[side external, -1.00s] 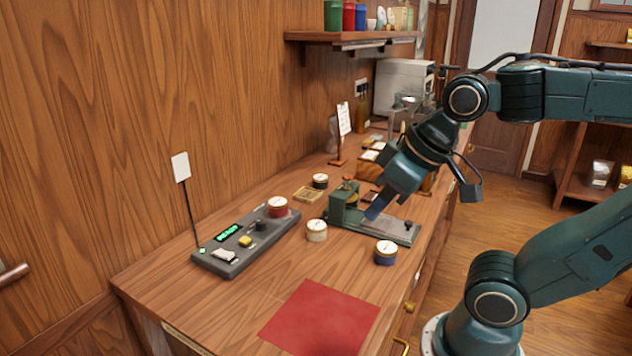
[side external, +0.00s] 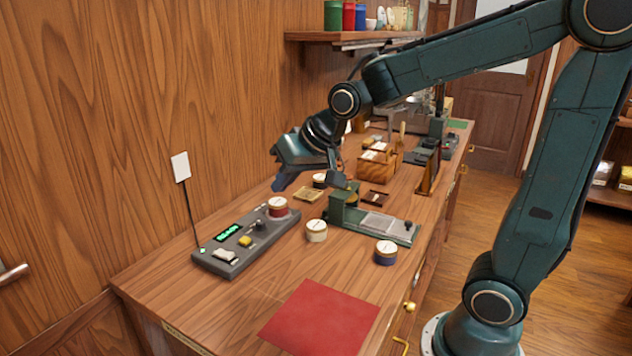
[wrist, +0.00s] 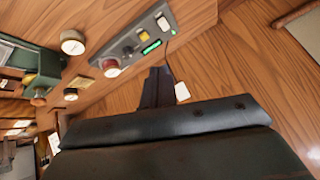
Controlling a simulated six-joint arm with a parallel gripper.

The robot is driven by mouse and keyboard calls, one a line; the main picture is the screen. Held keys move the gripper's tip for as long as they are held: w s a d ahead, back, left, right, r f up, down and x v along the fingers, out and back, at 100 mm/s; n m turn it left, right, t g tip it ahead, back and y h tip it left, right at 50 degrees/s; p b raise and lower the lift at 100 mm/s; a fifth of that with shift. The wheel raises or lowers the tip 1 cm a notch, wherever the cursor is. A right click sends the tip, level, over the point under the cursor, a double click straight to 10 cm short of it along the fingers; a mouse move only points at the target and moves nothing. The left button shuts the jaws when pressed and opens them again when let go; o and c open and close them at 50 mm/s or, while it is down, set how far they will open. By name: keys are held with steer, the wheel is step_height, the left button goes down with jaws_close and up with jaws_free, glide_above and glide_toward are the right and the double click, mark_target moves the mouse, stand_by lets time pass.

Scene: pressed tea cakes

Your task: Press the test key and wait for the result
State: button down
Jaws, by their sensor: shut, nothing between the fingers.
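A dark grey tester box (side external: 222,267) lies on the bench near the wall. No key label is legible. A tin with a red band (side external: 277,207) stands at the box's far end. My gripper (side external: 279,185) is shut and empty, above the bench near the wall and beyond the red tin, apart from the keys. The wrist view shows my shut fingers (wrist: 155,84), the yellow key (wrist: 142,35) and the white key (wrist: 163,24).
A green press (side external: 345,210) stands right of the box. A cream tin (side external: 316,232) and a blue tin (side external: 386,254) stand in front of it. A red mat (side external: 320,318) lies at the near edge. The bench left of the mat is clear. A shelf (side external: 345,37) overhangs the back.

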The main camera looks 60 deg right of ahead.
mark_target(245, 241)
steer(key=w+d+f+m, duration=0.2)
steer(key=w+f, duration=0.2)
steer(key=w, duration=0.3)
steer(key=w+d+f+m+t, duration=0.1)
steer(key=w+f, duration=0.3)
steer(key=w, duration=0.3)
steer(key=shift+d+m+t, duration=0.3)
steer(key=shift+d+m, duration=0.05)
steer(key=shift+m, duration=0.05)
steer(key=shift+w+f, duration=0.1)
steer(key=shift+f, duration=0.1)
steer(key=shift+f, duration=4.3)
steer(key=shift+f, duration=0.9)
steer(key=shift+r, duration=0.9)
